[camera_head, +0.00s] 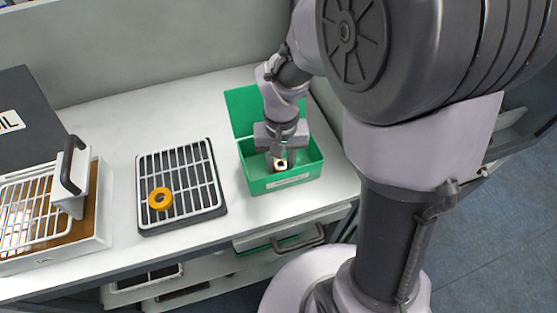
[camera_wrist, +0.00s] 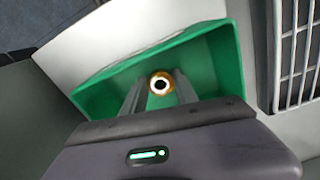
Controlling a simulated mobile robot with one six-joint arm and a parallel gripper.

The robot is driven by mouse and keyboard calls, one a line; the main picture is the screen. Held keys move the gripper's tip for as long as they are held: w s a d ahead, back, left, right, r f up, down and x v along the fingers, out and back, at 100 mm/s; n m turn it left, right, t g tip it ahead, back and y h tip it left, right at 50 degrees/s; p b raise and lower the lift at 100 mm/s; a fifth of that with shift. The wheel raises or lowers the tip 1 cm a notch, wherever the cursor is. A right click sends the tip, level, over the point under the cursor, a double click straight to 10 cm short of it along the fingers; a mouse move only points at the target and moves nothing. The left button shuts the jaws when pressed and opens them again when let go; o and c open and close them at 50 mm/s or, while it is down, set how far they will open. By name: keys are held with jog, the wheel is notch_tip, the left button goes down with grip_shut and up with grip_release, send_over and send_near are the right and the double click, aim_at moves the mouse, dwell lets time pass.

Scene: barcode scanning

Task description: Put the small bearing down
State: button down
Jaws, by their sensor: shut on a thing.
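The small bearing (camera_wrist: 161,84) is a ring with a bright inner rim, a dark hole and an orange-brown outer edge. My gripper (camera_wrist: 160,90) is shut on it, one finger on each side, in the wrist view. In the head view the bearing (camera_head: 280,164) shows just under my gripper (camera_head: 281,158), over the inside of the green box (camera_head: 285,184). The box also fills the middle of the wrist view (camera_wrist: 215,60). I cannot tell whether the bearing touches the box floor.
An orange ring (camera_head: 160,198) lies on a black tray with a white grid (camera_head: 182,227) left of the box. Further left stands a white basket-like unit with a dark handle (camera_head: 68,165). White counter (camera_head: 120,150) is bare between them. A wall rises behind.

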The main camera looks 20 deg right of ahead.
aim_at(280, 166)
jog(key=shift+f, duration=0.25)
jog(key=shift+f, duration=0.15)
jog(key=c, duration=0.9)
grip_release()
jog(key=shift+c, duration=0.2)
notch_tip(280, 166, up, 13)
jog(key=p, duration=0.6)
jog(key=s+a+r+m+t+y, duration=0.1)
jog(key=s+a+r+t, duration=0.1)
jog(key=s+r, duration=0.3)
jog(key=s+a+r+m+t+y, duration=0.1)
jog(key=s+r+t, duration=0.2)
jog(key=s+r, duration=0.2)
jog(key=shift+s+a+t, duration=0.4)
jog(key=shift+s, duration=0.7)
